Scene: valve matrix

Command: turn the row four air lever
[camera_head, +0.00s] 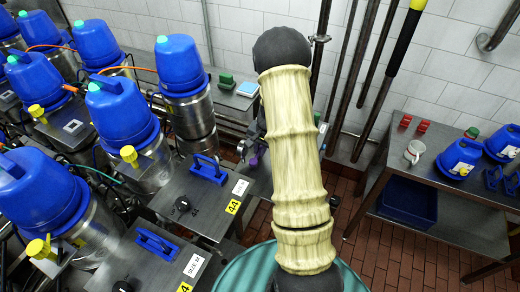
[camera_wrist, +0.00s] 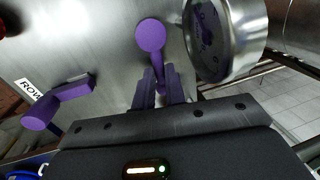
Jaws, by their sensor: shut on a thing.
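A purple lever (camera_wrist: 150,36) with a round knob is on a grey metal panel (camera_wrist: 90,35) in the wrist view. My gripper (camera_wrist: 158,74) is shut on this lever, its two fingers on either side of the narrow part below the knob. A second purple lever (camera_wrist: 60,103) is at the left of the panel, apart from my gripper. A white label (camera_wrist: 28,90) beside it reads "ROW"; its number is not visible. In the head view my arm covers most of this spot.
A round gauge (camera_wrist: 212,38) stands close to the right of the held lever. Several blue-capped kegs (camera_head: 118,105) and steel boxes (camera_head: 190,195) crowd the left. A steel table (camera_head: 440,135) with blue items is at the right.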

